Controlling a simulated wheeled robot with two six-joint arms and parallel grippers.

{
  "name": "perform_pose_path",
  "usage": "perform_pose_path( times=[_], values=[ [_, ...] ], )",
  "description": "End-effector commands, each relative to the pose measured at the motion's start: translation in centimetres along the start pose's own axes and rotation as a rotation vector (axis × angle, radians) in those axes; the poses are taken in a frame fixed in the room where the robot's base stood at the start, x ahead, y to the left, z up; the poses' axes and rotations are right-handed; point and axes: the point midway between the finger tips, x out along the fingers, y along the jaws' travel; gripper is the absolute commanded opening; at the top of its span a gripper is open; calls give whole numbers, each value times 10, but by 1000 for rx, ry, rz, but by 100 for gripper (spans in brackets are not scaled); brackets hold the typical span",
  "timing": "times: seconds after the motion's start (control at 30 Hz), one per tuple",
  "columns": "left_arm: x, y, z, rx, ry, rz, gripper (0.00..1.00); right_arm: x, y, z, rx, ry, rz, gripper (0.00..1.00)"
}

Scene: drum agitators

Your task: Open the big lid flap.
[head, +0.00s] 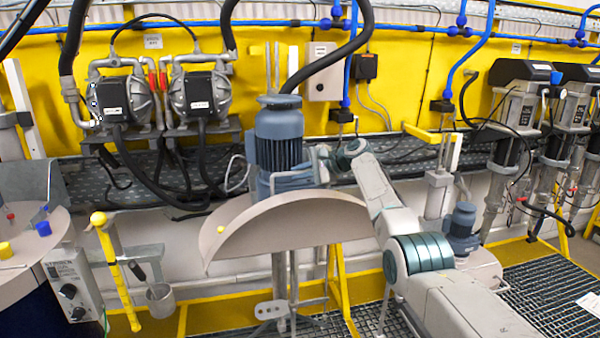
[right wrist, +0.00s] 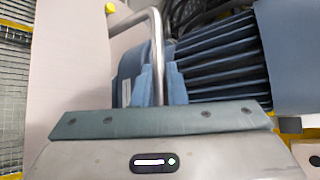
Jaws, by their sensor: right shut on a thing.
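The big lid flap (head: 285,222) is a beige half-round plate in front of the blue finned agitator motor (head: 280,140). It stands tilted up, its curved edge uppermost and its broad face towards the head camera. My right gripper (head: 322,160) is behind the flap's upper edge, beside the motor. In the right wrist view, its two blue-grey fingers (right wrist: 158,85) are closed around a bent metal bar handle (right wrist: 157,48). The beige plate (right wrist: 75,70) lies to the left there and the motor (right wrist: 215,65) to the right. My left gripper is out of view.
A yellow-handled ladle (head: 118,262) and a control box (head: 70,285) stand at the left beside another drum top (head: 30,250). Pumps (head: 125,97) hang on the yellow wall behind. A smaller blue motor (head: 462,228) is right of my right arm. Grating covers the floor at right.

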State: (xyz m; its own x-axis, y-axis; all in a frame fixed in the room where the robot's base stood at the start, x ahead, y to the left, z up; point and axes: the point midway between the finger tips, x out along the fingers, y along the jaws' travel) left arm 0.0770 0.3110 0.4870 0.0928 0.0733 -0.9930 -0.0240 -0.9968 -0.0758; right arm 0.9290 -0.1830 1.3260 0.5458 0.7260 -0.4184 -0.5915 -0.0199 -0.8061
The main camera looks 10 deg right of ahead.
Motion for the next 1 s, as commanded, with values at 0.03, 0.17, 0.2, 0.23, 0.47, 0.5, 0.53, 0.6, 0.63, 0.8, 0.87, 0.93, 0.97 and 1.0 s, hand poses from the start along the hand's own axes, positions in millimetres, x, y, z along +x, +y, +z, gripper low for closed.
perform_pose_path(
  times=[0.03, 0.17, 0.2, 0.23, 0.47, 0.5, 0.53, 0.6, 0.63, 0.8, 0.87, 0.93, 0.97, 1.0],
  values=[
    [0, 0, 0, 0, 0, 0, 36, 0, 1, 0, 1, -1, 2, 0],
    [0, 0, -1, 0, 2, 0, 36, 0, 1, 0, 1, -1, 1, 33],
    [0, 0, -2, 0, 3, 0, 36, 0, 1, 0, 1, -1, 1, 33],
    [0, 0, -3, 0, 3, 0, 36, 0, 1, 0, 1, -1, 1, 33],
    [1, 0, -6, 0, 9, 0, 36, 0, 1, 0, 0, 0, 0, 33],
    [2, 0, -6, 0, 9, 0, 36, -2, 1, -1, 0, 0, 0, 33],
    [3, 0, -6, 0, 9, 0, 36, -3, 1, -1, 0, 0, -1, 33],
    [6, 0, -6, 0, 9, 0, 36, -8, 1, -2, -2, 1, -3, 33],
    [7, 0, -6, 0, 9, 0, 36, -10, 2, -2, -2, 1, -2, 33],
    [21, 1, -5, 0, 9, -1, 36, -32, 4, -3, -4, 3, -3, 33],
    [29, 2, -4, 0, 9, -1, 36, -45, 5, -4, -4, 3, -3, 33],
    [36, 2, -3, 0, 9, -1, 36, -58, 5, -4, -4, 3, -2, 33],
    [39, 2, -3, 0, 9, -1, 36, -65, 5, -4, -2, 3, -3, 33],
    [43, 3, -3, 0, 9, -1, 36, -73, 5, -4, -3, 2, -2, 33]
  ],
)
